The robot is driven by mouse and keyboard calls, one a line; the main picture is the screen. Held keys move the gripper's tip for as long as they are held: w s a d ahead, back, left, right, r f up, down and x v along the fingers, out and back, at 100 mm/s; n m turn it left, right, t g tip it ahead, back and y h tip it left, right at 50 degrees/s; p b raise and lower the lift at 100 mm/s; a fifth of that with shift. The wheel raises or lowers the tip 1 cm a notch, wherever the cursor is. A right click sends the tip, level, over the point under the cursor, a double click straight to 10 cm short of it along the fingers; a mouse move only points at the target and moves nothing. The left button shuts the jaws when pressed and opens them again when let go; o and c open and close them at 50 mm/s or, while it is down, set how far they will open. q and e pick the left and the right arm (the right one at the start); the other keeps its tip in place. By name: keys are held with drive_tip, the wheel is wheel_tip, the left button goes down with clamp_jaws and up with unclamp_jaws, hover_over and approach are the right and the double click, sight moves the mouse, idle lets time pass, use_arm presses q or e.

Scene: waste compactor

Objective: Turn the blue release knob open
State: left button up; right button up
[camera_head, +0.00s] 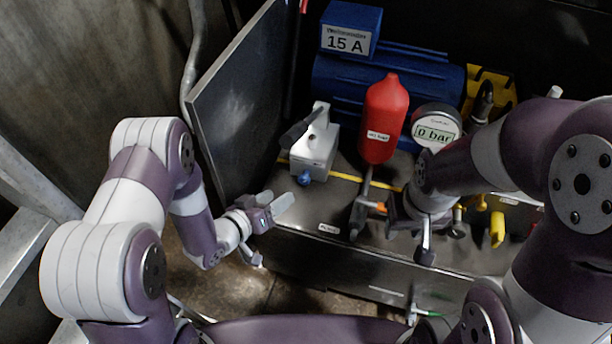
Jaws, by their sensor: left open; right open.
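The small blue release knob (304,178) is on the lower front of a pale grey block (314,150) with a dark lever on top. My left gripper (268,230) is open and empty, to the left of and below the knob in the head view. Its upper finger points towards the knob, with a gap between them. My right gripper (392,238) is open, over the front of the dark ledge, to the right of the knob. I cannot tell whether its fingers touch anything.
A red bottle-shaped part (384,120) stands right of the block, beside a gauge reading "0 bar" (437,130). A blue motor (335,88) is behind. An open dark door panel (237,100) stands at left. A yellow handle (497,229) is at right.

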sight(302, 181)
use_arm(q)
drive_tip(key=b+x, duration=0.3)
drive_tip(key=x, duration=0.6)
drive_tip(key=shift+w+d+f, duration=0.15)
drive_tip(key=shift+d+f, duration=0.05)
drive_tip(key=shift+f, duration=0.05)
drive_tip(key=shift+w+d+b, duration=0.3)
drive_tip(key=shift+w+b, duration=0.05)
drive_tip(key=shift+w, duration=0.05)
drive_tip(key=c, duration=1)
